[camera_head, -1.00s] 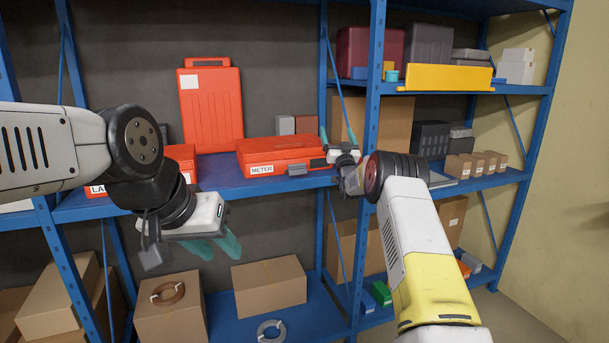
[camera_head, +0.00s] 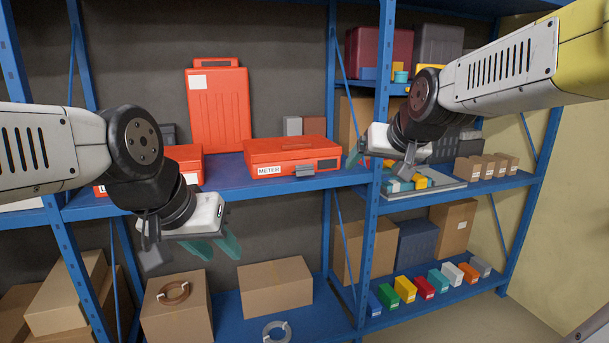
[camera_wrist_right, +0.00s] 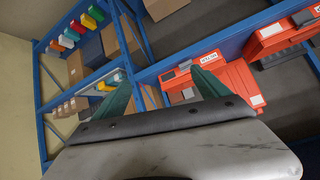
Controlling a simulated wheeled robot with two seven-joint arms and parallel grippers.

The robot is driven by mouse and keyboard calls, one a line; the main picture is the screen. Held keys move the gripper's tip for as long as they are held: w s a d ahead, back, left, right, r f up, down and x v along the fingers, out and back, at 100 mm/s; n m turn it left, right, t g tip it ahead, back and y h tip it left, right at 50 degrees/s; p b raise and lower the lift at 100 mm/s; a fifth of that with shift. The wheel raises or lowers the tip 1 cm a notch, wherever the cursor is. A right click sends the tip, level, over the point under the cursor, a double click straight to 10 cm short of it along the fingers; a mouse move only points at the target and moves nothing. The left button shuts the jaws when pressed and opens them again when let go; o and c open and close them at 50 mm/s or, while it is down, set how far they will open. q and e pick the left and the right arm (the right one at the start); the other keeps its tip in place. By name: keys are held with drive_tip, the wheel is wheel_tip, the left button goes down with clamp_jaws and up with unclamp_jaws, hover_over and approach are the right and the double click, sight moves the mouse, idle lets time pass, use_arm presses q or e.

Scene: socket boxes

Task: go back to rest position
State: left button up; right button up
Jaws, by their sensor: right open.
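My left gripper (camera_head: 218,248) hangs at the left in the head view, in front of the shelf below the orange cases. Its two teal fingers point down and stand apart with nothing between them. My right gripper (camera_head: 360,156) is raised in front of the middle shelf, by the blue upright. Part of it is hidden by its own wrist. In the right wrist view its teal fingers (camera_wrist_right: 164,90) are spread wide and empty. The orange METER case (camera_head: 292,153) lies on the shelf to its left, apart from it.
Blue shelf uprights (camera_head: 376,215) stand close to my right gripper. A grey tray (camera_head: 428,189) with small coloured blocks lies just below and behind it. A tall orange case (camera_head: 218,110) stands at the back. Cardboard boxes (camera_head: 275,287) and small coloured boxes (camera_head: 405,288) fill the lower shelves.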

drive_tip(key=s+f+g, duration=0.2)
drive_tip(key=s+f, duration=0.2)
drive_tip(key=s, duration=0.5)
drive_tip(key=s+a+f+g, duration=0.1)
drive_tip(key=s+f, duration=0.3)
drive_tip(key=s, duration=0.5)
drive_tip(key=shift+s+f+n+g, duration=0.15)
drive_tip(key=shift+f+n+g, duration=0.05)
drive_tip(key=shift+n+g, duration=0.2)
drive_tip(key=shift+a, duration=0.1)
